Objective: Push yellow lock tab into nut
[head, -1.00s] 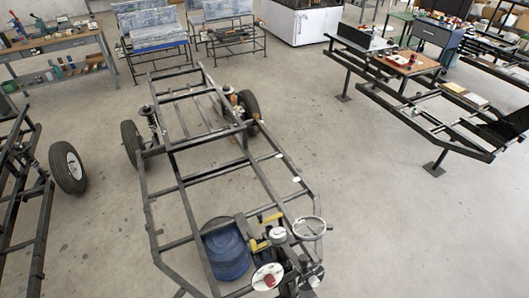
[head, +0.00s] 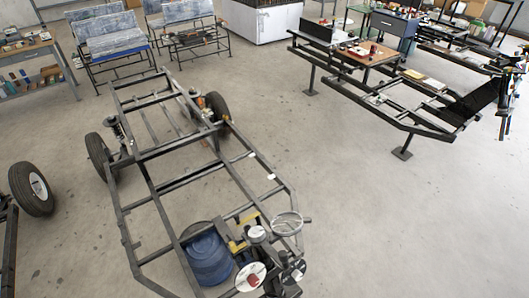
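I cannot make out a yellow lock tab or its nut for certain. Yellow parts (head: 237,246) show at the front end of the middle chassis frame (head: 146,251), beside a blue round seat (head: 207,254), but they are too small to identify. A spring strut (head: 118,127) stands by the far left wheel (head: 99,156) of that frame. Orange-brown parts (head: 201,102) show near the far right wheel (head: 218,107). Neither of my grippers is in view.
A steering wheel (head: 287,224) rises at the near end of the frame. Another frame (head: 390,97) stands on posts at right, with a wooden board (head: 367,54) on it. A loaded workbench (head: 30,50) stands at far left. The floor between the frames is clear.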

